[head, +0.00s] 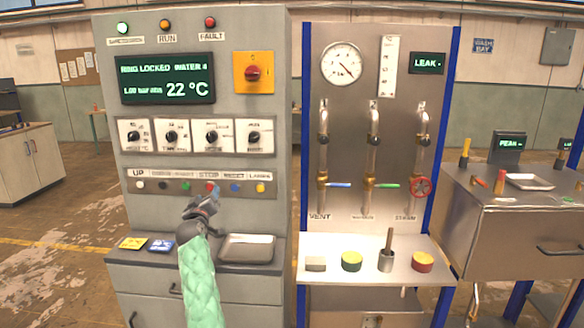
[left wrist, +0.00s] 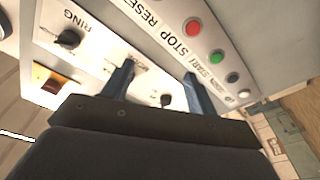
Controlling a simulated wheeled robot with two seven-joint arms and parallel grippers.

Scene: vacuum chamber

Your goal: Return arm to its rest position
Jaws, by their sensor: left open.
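My left arm (head: 200,285), in a green quilted sleeve, reaches up in front of the grey control cabinet (head: 200,75). My left gripper (head: 211,194) is at the row of push buttons, just below the STOP label and overlapping the red button (head: 210,186). In the left wrist view, the two fingers of the gripper (left wrist: 162,78) stand apart with nothing between them. The panel with the red button (left wrist: 194,27) and green button (left wrist: 217,56) lies beyond them. Whether a fingertip touches the panel I cannot tell. My right gripper is not in view.
The cabinet's ledge below holds a metal tray (head: 247,248), a yellow card (head: 133,243) and a blue card (head: 160,245). To the right stands a valve panel (head: 345,120) with a shelf of small items. A metal bench (head: 500,240) is farther right. Open floor lies left.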

